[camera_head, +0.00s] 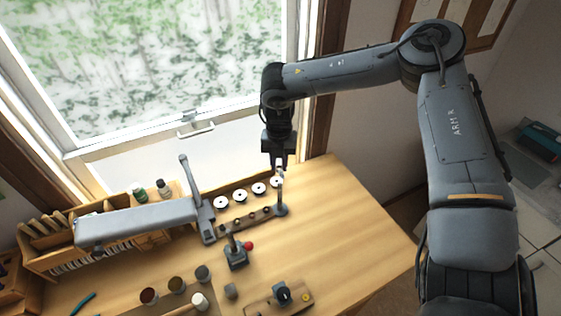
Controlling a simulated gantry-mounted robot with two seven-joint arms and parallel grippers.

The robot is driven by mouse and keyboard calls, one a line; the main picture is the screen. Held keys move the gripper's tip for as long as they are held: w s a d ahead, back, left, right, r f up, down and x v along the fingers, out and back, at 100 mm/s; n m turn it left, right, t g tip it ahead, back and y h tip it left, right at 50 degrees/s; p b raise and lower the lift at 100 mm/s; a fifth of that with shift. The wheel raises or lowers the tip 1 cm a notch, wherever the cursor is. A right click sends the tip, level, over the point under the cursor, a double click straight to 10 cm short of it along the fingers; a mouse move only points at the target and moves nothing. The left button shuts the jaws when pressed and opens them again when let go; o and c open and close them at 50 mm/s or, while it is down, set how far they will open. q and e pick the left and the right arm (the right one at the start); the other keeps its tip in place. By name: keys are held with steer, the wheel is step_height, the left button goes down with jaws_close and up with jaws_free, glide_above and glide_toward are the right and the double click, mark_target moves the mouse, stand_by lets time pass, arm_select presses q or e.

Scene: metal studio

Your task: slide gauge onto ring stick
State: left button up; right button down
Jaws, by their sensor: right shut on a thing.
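My right gripper (281,167) reaches down from above, over the row of white discs on the bench. It is shut on a small pale thing, probably the gauge, largely hidden between its fingertips. Right below it, a thin upright grey rod on a round dark base (281,210) looks like the ring stick. The gripper is at the rod's upper end. I cannot tell whether the gauge is around the rod or only above it. My left gripper is not in view.
Several white discs (240,195) lie in a row beside a strip of dark pegs (245,220). A grey lamp-like fixture (140,221) stands at left. A dark device with a red knob (236,257) and small pots (176,284) stand in front. The bench's right side (350,230) is clear.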

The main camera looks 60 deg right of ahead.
steer(key=shift+s+f+b, duration=0.15)
steer(key=shift+f+b, duration=0.25)
steer(key=shift+f, duration=0.4)
steer(key=shift+f+b, duration=0.65)
steer(key=shift+f, duration=0.9)
steer(key=shift+w+d+b, duration=0.25)
steer(key=shift+w+b, duration=0.05)
steer(key=shift+b, duration=0.25)
steer(key=shift+f, duration=0.15)
steer(key=shift+f+b, duration=0.4)
steer(key=shift+b, duration=0.2)
steer(key=shift+f, duration=0.1)
